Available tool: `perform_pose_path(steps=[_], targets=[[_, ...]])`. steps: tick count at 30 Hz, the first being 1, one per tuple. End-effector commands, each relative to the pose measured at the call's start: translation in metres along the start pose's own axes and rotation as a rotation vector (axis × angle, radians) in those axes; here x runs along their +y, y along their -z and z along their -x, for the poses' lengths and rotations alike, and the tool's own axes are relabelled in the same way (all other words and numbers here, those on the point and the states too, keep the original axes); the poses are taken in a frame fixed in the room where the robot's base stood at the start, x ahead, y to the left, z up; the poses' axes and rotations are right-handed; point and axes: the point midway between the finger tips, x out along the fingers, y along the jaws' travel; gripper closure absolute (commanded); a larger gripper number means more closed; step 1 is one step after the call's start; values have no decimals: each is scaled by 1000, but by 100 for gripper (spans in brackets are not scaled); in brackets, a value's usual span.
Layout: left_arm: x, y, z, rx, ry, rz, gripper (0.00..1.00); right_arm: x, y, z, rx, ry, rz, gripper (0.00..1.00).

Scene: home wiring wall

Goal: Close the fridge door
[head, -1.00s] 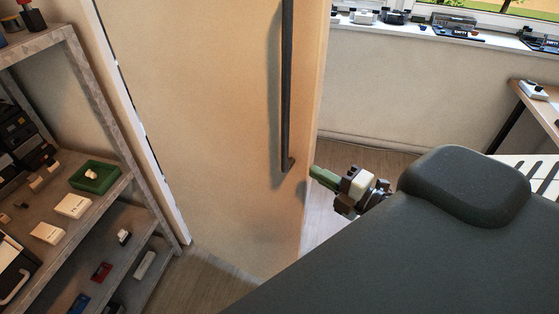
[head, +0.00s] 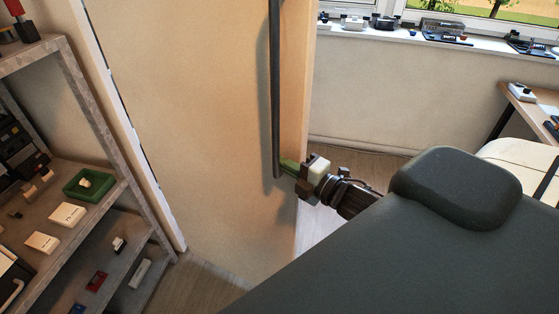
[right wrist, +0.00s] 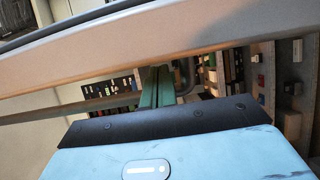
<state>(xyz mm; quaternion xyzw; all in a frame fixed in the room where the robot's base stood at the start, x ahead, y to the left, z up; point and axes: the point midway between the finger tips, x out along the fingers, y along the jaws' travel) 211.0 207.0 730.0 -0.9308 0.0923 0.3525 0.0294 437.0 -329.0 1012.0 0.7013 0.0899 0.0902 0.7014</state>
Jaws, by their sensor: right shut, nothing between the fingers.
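The fridge door (head: 190,120) is a tall beige panel in the head view, standing ajar with its free edge on the right. Its dark vertical handle (head: 275,90) is near that edge. My right gripper (head: 286,166) has green fingers, which are shut and empty. They are beside the handle's lower end, in front of the door face; I cannot tell whether they touch. In the right wrist view the green fingers (right wrist: 156,85) point past the door's long edge (right wrist: 110,58), with part of the handle behind them. My left gripper is not in view.
A grey shelf unit (head: 85,100) with a green tray (head: 88,185) and small boxes stands left of the door. A windowsill (head: 400,38) with devices is at the back. A table (head: 530,100) is at the right. Open floor (head: 340,180) shows right of the door.

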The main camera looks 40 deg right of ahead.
Motion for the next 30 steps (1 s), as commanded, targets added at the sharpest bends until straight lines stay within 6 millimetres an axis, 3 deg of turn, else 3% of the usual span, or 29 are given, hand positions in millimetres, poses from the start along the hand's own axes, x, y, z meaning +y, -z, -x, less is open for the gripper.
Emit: perform_pose_path(steps=[9,23,30], targets=[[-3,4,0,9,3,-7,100,0,0,-22,0,-1,1,100],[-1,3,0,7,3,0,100,-1,-1,-23,3,1,1,100],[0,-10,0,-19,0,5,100,-4,-11,-25,39,7,4,100]])
